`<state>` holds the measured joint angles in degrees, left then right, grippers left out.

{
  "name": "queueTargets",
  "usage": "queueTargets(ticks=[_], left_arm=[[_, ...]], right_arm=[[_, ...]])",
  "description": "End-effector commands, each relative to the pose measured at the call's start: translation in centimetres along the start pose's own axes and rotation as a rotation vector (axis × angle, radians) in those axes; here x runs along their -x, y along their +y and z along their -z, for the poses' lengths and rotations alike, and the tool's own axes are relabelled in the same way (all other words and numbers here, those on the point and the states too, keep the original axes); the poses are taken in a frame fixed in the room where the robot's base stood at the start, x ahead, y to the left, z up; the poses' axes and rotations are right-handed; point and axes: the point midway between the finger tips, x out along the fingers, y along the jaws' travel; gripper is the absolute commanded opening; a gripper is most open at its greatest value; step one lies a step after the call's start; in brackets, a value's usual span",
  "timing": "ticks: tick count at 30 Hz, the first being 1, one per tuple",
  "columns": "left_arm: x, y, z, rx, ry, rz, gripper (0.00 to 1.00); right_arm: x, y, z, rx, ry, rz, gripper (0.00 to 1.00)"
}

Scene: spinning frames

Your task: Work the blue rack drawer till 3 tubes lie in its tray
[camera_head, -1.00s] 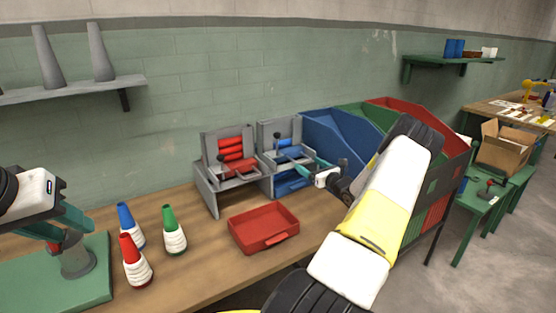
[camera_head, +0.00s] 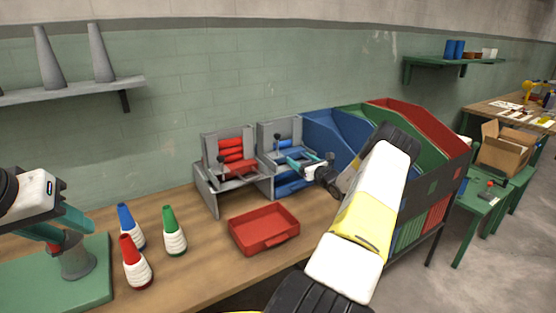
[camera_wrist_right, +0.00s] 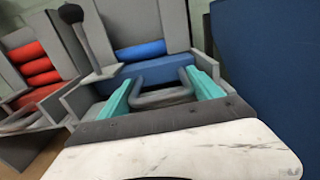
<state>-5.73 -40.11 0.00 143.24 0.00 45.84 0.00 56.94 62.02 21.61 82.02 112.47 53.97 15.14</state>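The blue rack (camera_head: 279,138) is a grey stand at the back of the bench. One blue tube (camera_wrist_right: 141,50) shows on its sloped face, with a blue drawer front (camera_wrist_right: 160,74) below bearing a grey loop handle (camera_wrist_right: 163,96). My right gripper (camera_head: 304,160) is at this drawer. Its teal fingers (camera_wrist_right: 163,93) are spread on either side of the handle, close to it; firm contact cannot be made out. The drawer's inside is hidden. My left gripper (camera_head: 58,227) is open at the far left, above a grey post (camera_head: 77,260) on a green base.
A red rack (camera_head: 228,155) with several red tubes stands just left. A black-knobbed lever (camera_wrist_right: 84,38) rises between the racks. A red tray (camera_head: 264,230) lies in front. Coloured cones (camera_head: 174,231) stand left. Blue, green and red bins (camera_head: 328,137) rise close on the right.

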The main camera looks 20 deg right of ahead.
Motion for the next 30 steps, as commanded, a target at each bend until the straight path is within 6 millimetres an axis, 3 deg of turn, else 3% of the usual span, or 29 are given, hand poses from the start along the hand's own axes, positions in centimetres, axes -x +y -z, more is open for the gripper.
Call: queueTargets(ticks=[1,5,8,18,28,29,30], left_arm=[[0.0,0.0,0.0,0.000,0.000,0.000,0.36],[0.0,0.0,0.0,0.000,0.000,0.000,0.36],[0.0,0.0,0.0,0.000,0.000,0.000,0.36],[0.0,0.0,0.0,0.000,0.000,0.000,0.36],[0.0,0.0,0.0,0.000,0.000,0.000,0.36],[0.0,0.0,0.0,0.000,0.000,0.000,0.36],[0.0,0.0,0.0,0.000,0.000,0.000,0.36]], right_arm=[[0.0,0.0,0.0,0.000,0.000,0.000,0.27],[0.0,0.0,0.0,0.000,0.000,0.000,0.02],[0.3,-0.1,0.0,0.000,0.000,0.000,0.01],[6.2,-0.1,0.0,0.001,0.001,0.001,0.01],[6.8,0.0,0.1,0.001,0.002,0.000,0.01],[6.8,0.0,0.1,0.001,0.002,0.000,0.76],[6.9,-0.1,0.2,0.001,0.002,0.000,0.80]])
